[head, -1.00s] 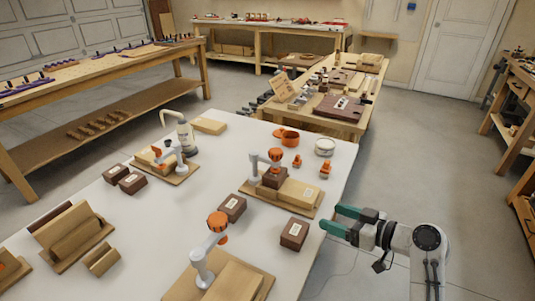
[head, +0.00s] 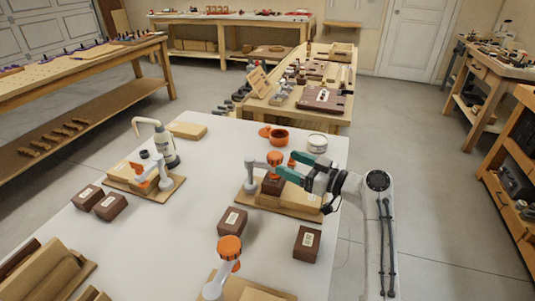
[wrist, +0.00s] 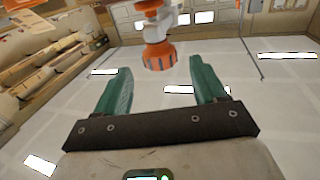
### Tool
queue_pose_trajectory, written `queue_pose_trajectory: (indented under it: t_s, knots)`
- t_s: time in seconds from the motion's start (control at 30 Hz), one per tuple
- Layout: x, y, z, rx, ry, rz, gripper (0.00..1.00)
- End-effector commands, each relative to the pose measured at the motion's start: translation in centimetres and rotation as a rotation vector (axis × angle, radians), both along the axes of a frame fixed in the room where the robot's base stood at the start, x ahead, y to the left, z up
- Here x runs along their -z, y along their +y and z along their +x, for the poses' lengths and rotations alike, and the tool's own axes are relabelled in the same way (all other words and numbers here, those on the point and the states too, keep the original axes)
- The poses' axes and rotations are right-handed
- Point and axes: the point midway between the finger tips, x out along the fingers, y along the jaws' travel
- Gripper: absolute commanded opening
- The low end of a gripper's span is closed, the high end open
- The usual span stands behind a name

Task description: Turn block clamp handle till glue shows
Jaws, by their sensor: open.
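A grey block clamp (head: 249,178) with an orange handle (head: 275,157) stands on a wooden board, over a dark brown block (head: 272,184). My gripper (head: 284,163) has green fingers, open and empty, reaching from the right beside this handle. In the wrist view the orange handle (wrist: 159,57) is just beyond the gap between my open fingertips (wrist: 160,68); I cannot tell if they touch it. My gripper hides part of the board and wood. Two more clamps show: one in front with an orange handle (head: 229,248), one at left (head: 163,172). I see no glue at the block.
An orange pot (head: 279,137), a white round tub (head: 317,143) and a glue bottle (head: 164,146) stand toward the back of the white table (head: 190,215). Labelled dark blocks (head: 233,220) (head: 307,243) lie in front of the clamp board. A wooden bench stands behind.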

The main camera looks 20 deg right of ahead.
Motion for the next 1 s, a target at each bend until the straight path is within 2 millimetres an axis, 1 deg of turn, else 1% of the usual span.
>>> queue_pose_trajectory:
  t_s: [0.03,0.1,0.2,0.4,0.53,0.83,1.0]
  knots:
    - [-0.1,0.7,0.8,-0.003,0.001,0.001,0.71]
    - [-0.2,1.6,1.8,-0.003,0.000,0.000,0.71]
    - [-0.1,2.6,3.2,-0.002,0.001,0.002,0.71]
    - [0.0,4.1,5.1,0.000,0.001,0.000,0.71]
    - [0.0,4.6,5.6,0.000,0.001,-0.001,0.71]
    - [0.0,4.7,5.7,0.000,0.001,-0.001,0.71]
    - [0.0,4.7,5.7,0.000,0.001,-0.001,0.54]
